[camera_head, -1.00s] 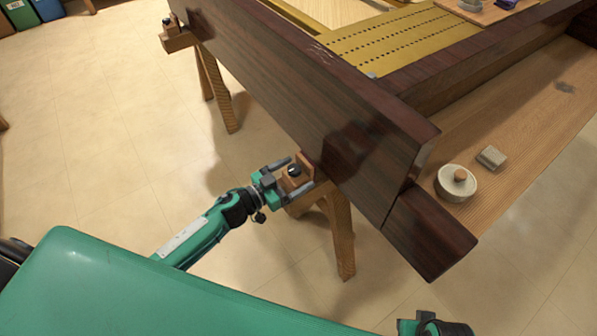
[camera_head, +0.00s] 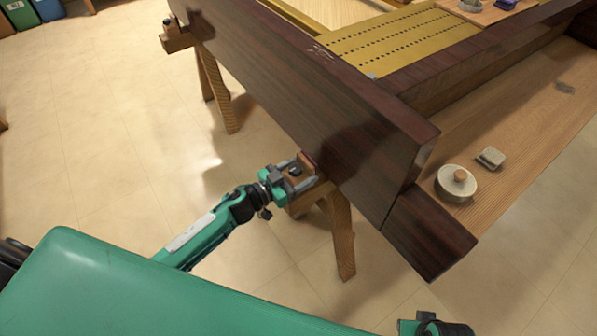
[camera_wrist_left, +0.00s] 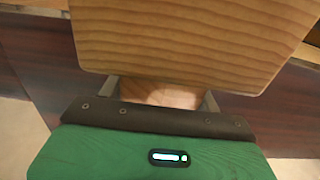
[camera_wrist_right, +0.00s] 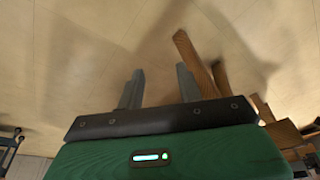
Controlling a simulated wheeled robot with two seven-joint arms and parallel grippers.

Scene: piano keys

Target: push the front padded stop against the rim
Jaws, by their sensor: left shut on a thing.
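The front padded stop (camera_head: 296,171) is a small wooden block with a dark knob, on the near trestle beside the dark wood rim (camera_head: 300,95). Its far side lies at or very near the rim; I cannot tell whether they touch. My left gripper (camera_head: 297,173) is shut on the stop, one finger on each side. In the left wrist view the wooden block (camera_wrist_left: 190,40) fills the upper middle and hides most of the fingers. My right gripper (camera_wrist_right: 158,88) is open and empty over the floor, away from the stop.
The near trestle leg (camera_head: 341,235) stands below the stop. A second stop (camera_head: 178,36) sits on the far trestle.

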